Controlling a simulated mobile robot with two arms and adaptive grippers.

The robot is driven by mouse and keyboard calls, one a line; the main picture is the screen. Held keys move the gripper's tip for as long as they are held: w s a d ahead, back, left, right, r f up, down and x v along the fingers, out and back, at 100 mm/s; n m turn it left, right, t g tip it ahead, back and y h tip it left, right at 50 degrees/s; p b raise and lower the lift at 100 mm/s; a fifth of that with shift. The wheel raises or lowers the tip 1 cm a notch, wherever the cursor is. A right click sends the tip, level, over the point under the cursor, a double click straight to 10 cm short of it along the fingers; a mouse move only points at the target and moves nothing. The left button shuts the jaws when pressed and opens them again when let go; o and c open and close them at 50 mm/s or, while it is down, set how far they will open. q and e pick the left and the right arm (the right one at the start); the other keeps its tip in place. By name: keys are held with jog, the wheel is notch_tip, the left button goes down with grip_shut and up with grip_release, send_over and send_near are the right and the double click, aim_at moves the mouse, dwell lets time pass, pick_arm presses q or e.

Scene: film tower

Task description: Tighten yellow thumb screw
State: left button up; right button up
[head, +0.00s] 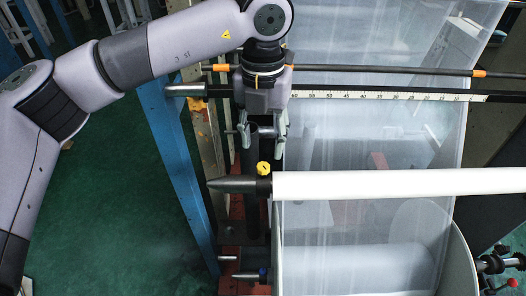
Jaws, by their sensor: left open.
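The yellow thumb screw (263,168) is a small knob on top of the dark collar at the left end of the white roller (400,182). A grey pointed shaft end sticks out to the left of the collar. My left gripper (264,150) hangs from the arm that comes in from the upper left. Its fingers are open and point down the picture, just above the screw. I see no contact between fingers and screw, but the height gap is hard to judge. My right gripper is not in view.
Clear film (390,130) hangs behind and below the roller. A bar with a measuring scale (400,97) and a thin rod with orange bands (400,70) cross above. A blue frame post (175,160) stands at left, beside open green floor (100,210).

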aim_at(263, 165)
pick_arm(q)
jog(key=f, duration=0.2)
jog(key=f+p, duration=0.1)
jog(key=shift+s, duration=0.25)
jog(key=shift+w+f+p, duration=0.1)
jog(key=shift+f+p, duration=0.2)
jog(key=shift+f, duration=1.1)
jog(key=c, duration=0.6)
grip_shut()
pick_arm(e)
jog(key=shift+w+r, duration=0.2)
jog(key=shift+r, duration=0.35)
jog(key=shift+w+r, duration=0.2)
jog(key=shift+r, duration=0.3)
